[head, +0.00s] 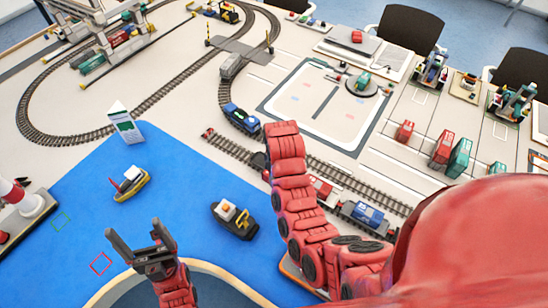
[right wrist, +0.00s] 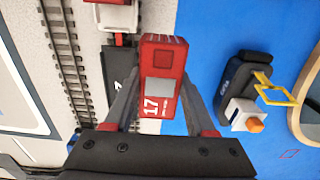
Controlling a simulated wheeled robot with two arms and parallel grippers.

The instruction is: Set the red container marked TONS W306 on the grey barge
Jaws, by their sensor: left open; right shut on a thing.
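In the right wrist view my right gripper (right wrist: 158,115) is shut on a red container (right wrist: 163,60) with a grey panel and a white "17" on its side. No TONS W306 lettering is readable on it. It is held above the border between blue water and pale board. In the head view my right arm hides this gripper and the container. My left gripper (head: 136,234) is open and empty over the blue water at the lower left. I cannot pick out a grey barge in either view.
A dark boat with a yellow frame (head: 233,219) floats near my right arm. Red containers (head: 443,147) stand at the right. A railway track (head: 235,152) runs past the water.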

